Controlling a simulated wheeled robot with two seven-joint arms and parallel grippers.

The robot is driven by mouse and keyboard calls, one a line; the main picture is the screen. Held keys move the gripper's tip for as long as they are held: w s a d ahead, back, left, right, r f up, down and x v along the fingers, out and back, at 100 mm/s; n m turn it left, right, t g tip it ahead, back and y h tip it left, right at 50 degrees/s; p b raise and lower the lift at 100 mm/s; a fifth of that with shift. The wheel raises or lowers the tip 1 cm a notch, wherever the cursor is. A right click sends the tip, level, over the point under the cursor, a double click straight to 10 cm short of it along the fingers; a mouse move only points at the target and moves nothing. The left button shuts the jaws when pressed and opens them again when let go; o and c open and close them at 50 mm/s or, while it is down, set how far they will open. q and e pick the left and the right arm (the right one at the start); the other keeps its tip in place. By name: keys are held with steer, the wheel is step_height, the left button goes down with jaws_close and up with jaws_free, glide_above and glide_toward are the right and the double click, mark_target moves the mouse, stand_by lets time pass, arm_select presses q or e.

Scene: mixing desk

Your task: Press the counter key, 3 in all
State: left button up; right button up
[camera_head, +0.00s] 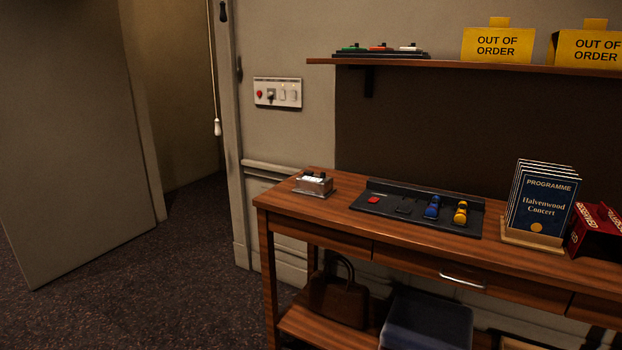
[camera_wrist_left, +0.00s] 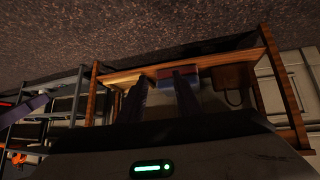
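A small metal box (camera_head: 314,184) with a pale top and dark knobs or keys stands on the left end of the wooden desk (camera_head: 336,208). It looks like a counter, but its markings are too small to read. A dark control panel (camera_head: 392,211) lies to its right, with a red button (camera_head: 373,199), blue levers (camera_head: 432,208) and yellow levers (camera_head: 461,212). In the left wrist view, my left gripper (camera_wrist_left: 162,80) has its two dark fingers apart with nothing visibly held. Neither gripper shows in the head view. My right gripper is out of view.
A programme stand (camera_head: 540,204) and a red box (camera_head: 597,231) stand at the desk's right. A shelf (camera_head: 450,63) hangs above, with yellow signs (camera_head: 498,45). A switch plate (camera_head: 278,93) is on the wall. A bag (camera_head: 338,297) and blue bin (camera_head: 427,324) are below. Floor at left is clear.

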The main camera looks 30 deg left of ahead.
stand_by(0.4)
arm_select(q)
jaws_close()
stand_by(1.6)
